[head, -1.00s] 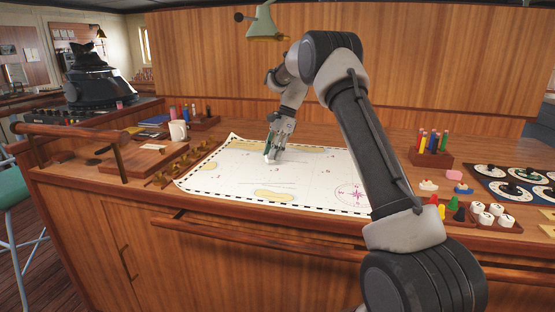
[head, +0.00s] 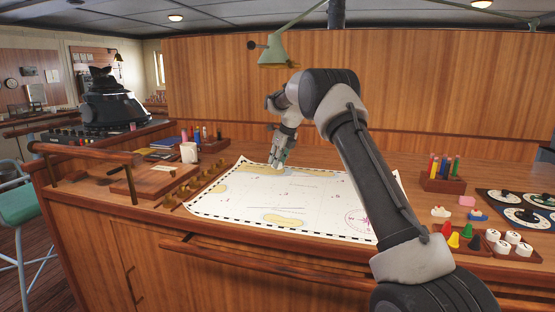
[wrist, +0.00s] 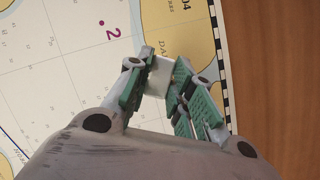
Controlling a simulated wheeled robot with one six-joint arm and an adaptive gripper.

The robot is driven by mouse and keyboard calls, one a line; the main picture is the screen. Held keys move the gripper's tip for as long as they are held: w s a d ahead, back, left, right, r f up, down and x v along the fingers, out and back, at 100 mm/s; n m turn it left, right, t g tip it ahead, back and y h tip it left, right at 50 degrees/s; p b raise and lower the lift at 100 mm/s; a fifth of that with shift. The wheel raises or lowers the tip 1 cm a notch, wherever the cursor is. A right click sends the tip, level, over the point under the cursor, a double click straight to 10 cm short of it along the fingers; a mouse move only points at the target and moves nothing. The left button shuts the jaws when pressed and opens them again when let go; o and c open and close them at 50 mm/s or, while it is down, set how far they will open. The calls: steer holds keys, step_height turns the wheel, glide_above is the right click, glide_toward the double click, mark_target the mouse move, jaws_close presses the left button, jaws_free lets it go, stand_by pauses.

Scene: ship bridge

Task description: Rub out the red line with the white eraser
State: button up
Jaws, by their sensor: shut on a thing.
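My gripper (head: 275,163) is shut on the white eraser (wrist: 159,76), which sits between its green-padded fingers in the wrist view. In the head view the gripper is low over the far part of the white chart (head: 330,200). I cannot tell whether the eraser touches the paper. The wrist view shows the eraser over the chart (wrist: 60,75) near a tan land area and the black-and-white border. A magenta dot and "2" show beside it. I can make out no red line; my arm and gripper hide part of the chart.
A white mug (head: 189,152) and a raised wooden rail (head: 85,150) stand left of the chart. A pen holder (head: 442,180), a pink block (head: 466,201), coloured cones (head: 453,240) and white pieces (head: 513,237) are at right. A lamp (head: 278,48) hangs above.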

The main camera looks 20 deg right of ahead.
mark_target(280, 166)
steer(key=f, duration=0.1)
steer(key=d+f, duration=0.1)
steer(key=shift+s+f, duration=0.15)
steer(key=shift+f, duration=0.25)
steer(key=s+d, duration=0.2)
steer(key=d, duration=0.3)
steer(key=s+d, duration=0.2)
steer(key=d, duration=0.3)
steer(key=s+d, duration=0.2)
steer(key=d, duration=0.3)
steer(key=shift+d, duration=0.2)
steer(key=w+a, duration=0.2)
steer(key=a, duration=0.3)
steer(key=w+a, duration=0.2)
steer(key=a, duration=0.4)
steer(key=w+a, duration=0.2)
steer(key=a, duration=0.3)
steer(key=shift+w+a, duration=0.15)
steer(key=shift+f, duration=0.4)
stand_by(1.5)
steer(key=shift+s+d, duration=0.25)
steer(key=shift+d, duration=0.35)
steer(key=shift+s+d, duration=0.25)
steer(key=shift+d, duration=0.3)
steer(key=shift+d, duration=0.1)
steer(key=shift+s+d, duration=0.25)
steer(key=shift+d, duration=0.3)
steer(key=shift+s+d, duration=0.2)
steer(key=shift+d, duration=0.35)
